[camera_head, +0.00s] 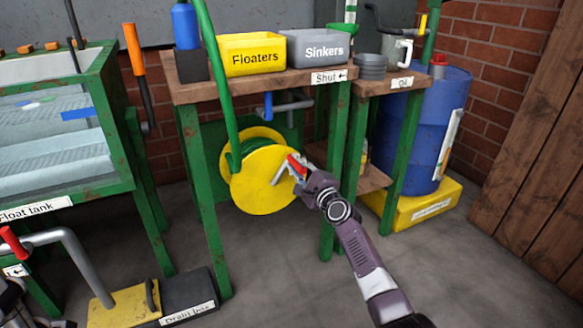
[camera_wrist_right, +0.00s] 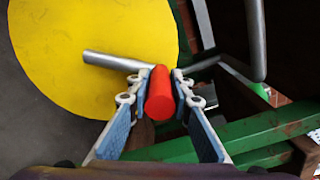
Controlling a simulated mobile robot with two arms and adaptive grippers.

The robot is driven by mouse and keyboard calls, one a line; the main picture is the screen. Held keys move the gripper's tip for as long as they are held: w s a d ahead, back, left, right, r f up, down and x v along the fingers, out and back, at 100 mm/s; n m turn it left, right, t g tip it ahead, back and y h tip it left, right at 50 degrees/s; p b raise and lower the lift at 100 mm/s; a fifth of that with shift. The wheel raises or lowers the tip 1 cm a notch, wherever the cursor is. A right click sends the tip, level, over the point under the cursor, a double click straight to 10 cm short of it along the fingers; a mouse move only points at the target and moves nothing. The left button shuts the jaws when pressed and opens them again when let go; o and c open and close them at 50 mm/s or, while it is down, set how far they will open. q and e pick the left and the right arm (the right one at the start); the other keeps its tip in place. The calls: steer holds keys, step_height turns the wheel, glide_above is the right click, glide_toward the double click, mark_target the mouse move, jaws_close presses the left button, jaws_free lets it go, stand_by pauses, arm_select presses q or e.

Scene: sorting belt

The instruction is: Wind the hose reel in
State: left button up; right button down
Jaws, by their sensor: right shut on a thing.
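The hose reel has a round yellow disc (camera_head: 262,182) facing me under the wooden bench, and the disc fills the upper left of the wrist view (camera_wrist_right: 90,40). Green hose (camera_head: 224,80) runs from the reel up past the bench's left end. A grey crank arm (camera_wrist_right: 105,59) crosses the disc and carries a red handle (camera_wrist_right: 160,95). My right gripper (camera_head: 291,172) is shut on this red handle, one finger on each side, at the disc's right side. Dark parts at the lower left edge of the head view may be my left gripper; its fingers cannot be made out.
The bench (camera_head: 270,82) holds a yellow Floaters bin (camera_head: 252,62) and a grey Sinkers bin (camera_head: 318,50). Green bench legs (camera_head: 347,165) stand right of the reel. A blue drum (camera_head: 437,130) stands farther right. The float tank (camera_head: 60,165) is left.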

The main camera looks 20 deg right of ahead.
steer(key=shift+d+f+m, duration=0.2)
steer(key=shift+d+m, duration=0.1)
steer(key=shift+d, duration=0.05)
stand_by(0.3)
steer(key=c, duration=1.7)
jaws_free()
steer(key=shift+c, duration=0.2)
steer(key=shift+s+a+f, duration=0.1)
steer(key=shift+s, duration=0.45)
steer(key=s, duration=1.1)
steer(key=shift+d, duration=0.3)
steer(key=shift+w, duration=0.1)
